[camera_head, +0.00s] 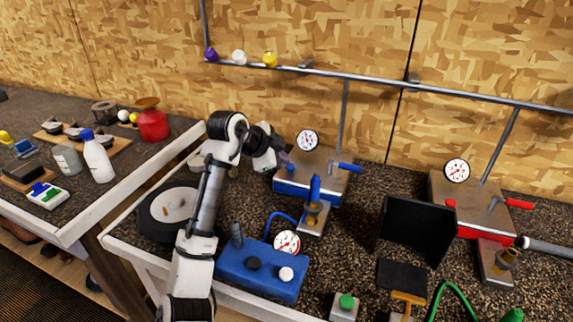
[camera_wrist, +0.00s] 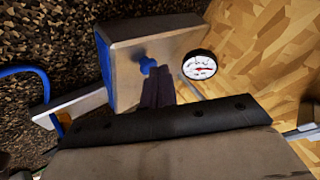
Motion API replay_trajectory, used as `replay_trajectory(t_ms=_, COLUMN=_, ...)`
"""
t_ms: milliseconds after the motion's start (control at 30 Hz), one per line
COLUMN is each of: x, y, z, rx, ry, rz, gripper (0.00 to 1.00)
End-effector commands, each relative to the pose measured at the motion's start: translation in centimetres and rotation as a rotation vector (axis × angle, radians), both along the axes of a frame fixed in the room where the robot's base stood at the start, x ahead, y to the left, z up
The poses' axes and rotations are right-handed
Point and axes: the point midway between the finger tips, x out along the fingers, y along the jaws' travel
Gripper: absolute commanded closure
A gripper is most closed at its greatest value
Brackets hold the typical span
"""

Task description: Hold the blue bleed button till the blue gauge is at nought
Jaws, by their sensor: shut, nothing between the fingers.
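The blue station (camera_head: 318,178) is a metal-topped box with blue sides; it also shows in the wrist view (camera_wrist: 155,45). Its blue bleed button (camera_wrist: 148,66) sits on the top face. My gripper (camera_head: 283,157) is shut and empty, its dark fingertips (camera_wrist: 157,72) right at the button and partly covering it. I cannot tell whether they touch or press it. The white round gauge (camera_head: 307,140) stands at the box's back edge. In the wrist view the gauge (camera_wrist: 199,65) shows a red needle, but its reading is too small to tell.
A blue lever (camera_head: 348,168) sticks out at the box's right. A blue-handled clamp (camera_head: 314,200) stands in front. A blue pump box (camera_head: 262,270) with its own gauge (camera_head: 287,243) is nearer. A red-handled station (camera_head: 470,205) and a black screen (camera_head: 415,230) are at right.

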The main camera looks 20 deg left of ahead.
Motion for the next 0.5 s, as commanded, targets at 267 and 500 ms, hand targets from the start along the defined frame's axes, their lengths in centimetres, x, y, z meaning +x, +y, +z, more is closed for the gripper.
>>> replay_trajectory(t_ms=267, x=0.5, y=-1.7, z=0.4, rx=0.001, ry=0.008, rz=-0.03, gripper=1.0)
replay_trajectory(t_ms=500, x=0.5, y=-1.6, z=3.0, rx=0.002, ry=0.005, rz=-0.029, gripper=1.0)
